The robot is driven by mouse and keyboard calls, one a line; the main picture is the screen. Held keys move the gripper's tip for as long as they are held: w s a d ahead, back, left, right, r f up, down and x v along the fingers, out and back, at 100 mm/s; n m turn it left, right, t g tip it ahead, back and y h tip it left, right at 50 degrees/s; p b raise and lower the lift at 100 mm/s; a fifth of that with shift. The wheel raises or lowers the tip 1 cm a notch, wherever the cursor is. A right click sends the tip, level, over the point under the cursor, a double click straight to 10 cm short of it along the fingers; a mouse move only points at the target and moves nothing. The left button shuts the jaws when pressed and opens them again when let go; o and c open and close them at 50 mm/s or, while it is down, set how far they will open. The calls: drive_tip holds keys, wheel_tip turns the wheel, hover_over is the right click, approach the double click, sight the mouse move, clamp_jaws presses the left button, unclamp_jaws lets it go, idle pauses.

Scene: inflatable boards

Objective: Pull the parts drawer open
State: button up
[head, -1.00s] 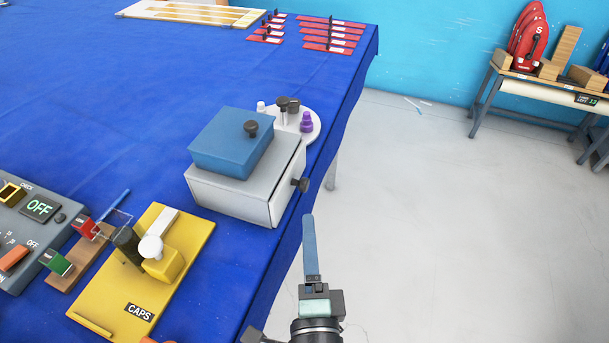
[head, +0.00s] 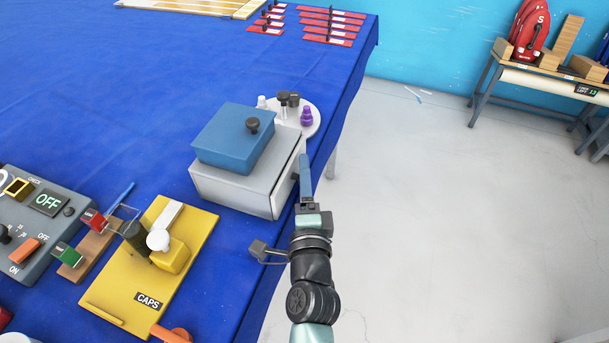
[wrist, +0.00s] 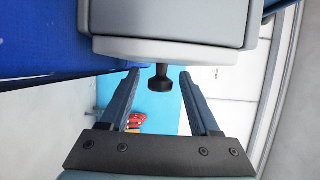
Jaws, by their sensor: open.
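The parts drawer is in a light grey box (head: 232,190) on the blue table, near its right edge. A blue box with a black knob (head: 234,137) sits on top of it. In the wrist view the drawer front (wrist: 165,50) carries a dark knob (wrist: 160,80). In the wrist view my gripper (wrist: 160,78) is open, with one finger on each side of the knob and a gap showing on both sides. The drawer looks shut.
A yellow CAPS board (head: 167,270) and a grey switch panel (head: 40,220) lie to the left.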

clamp_jaws()
idle(1.4)
